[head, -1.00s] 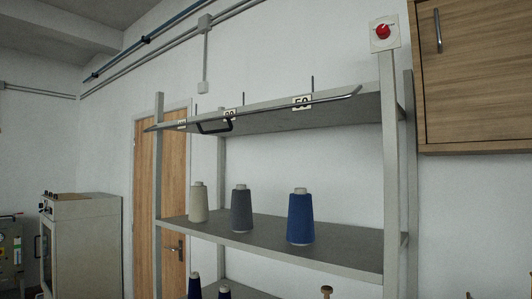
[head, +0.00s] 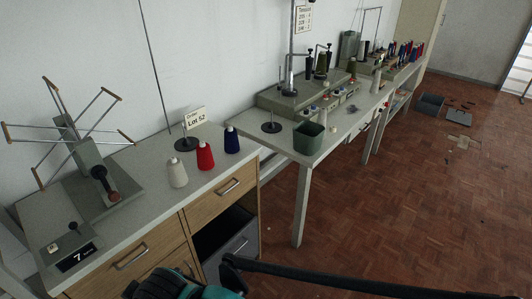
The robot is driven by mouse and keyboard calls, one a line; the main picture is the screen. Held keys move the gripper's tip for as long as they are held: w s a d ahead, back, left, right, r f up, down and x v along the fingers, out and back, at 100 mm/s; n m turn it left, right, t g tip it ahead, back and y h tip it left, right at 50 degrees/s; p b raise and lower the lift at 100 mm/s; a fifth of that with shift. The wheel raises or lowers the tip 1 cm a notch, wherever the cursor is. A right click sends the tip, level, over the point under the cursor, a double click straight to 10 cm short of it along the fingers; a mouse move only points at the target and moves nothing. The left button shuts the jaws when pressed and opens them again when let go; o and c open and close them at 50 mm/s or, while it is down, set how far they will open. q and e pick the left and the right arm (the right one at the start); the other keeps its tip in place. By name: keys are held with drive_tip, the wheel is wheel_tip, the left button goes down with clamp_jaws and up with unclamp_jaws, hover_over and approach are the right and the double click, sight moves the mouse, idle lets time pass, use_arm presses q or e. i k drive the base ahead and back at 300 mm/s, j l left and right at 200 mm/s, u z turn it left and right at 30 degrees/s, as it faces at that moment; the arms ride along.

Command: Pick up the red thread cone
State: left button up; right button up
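The red thread cone (head: 205,156) stands upright on the grey top of a wooden drawer cabinet (head: 141,204). A white cone (head: 177,173) stands to its left and a dark blue cone (head: 231,141) to its right, each a little apart from it. Neither gripper's fingers can be made out. A dark and teal part, likely of my own body, shows at the bottom edge.
A yarn winder (head: 92,172) with spread arms stands on the cabinet's left. A spindle stand (head: 185,144) and a "Lot 52" sign (head: 195,118) are behind the cones. A green bin (head: 308,138) sits on the long table (head: 340,126) to the right. The parquet floor (head: 400,220) is mostly clear.

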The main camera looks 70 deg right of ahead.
sight(205, 162)
drive_tip(key=z, duration=1.85)
drive_tip(key=u, duration=2.95)
drive_tip(key=z, duration=2.8)
